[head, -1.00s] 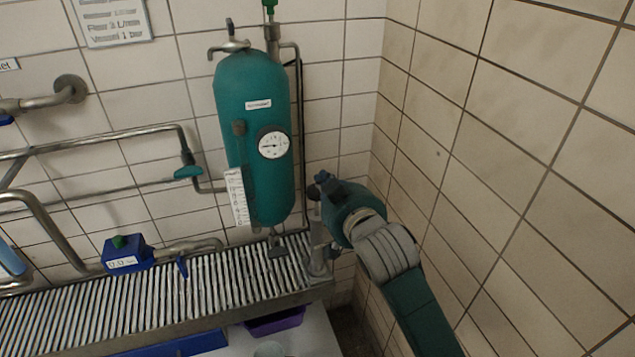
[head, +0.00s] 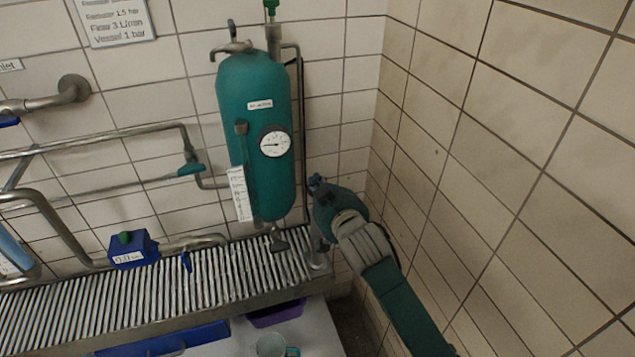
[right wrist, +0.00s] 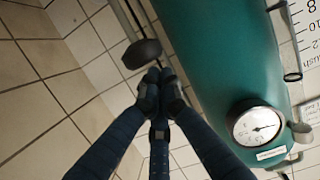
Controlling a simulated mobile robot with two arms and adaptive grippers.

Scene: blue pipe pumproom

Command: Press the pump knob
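A dark rounded knob (right wrist: 142,53) shows in the right wrist view just beyond my right fingertips (right wrist: 158,90), with a small gap seeming to lie between them. The fingers are drawn together at their tips and hold nothing. In the head view my right gripper (head: 319,190) is just right of the green tank (head: 255,140). Below it a grey metal upright (head: 317,258) stands at the right end of the grate. Its top is hidden by my gripper, and the knob seems to belong to it. My left gripper is not in view.
The tank carries a round gauge (head: 275,144) and a white scale (head: 240,195). A tiled wall (head: 500,190) closes in on the right. A cup (head: 271,345) stands below.

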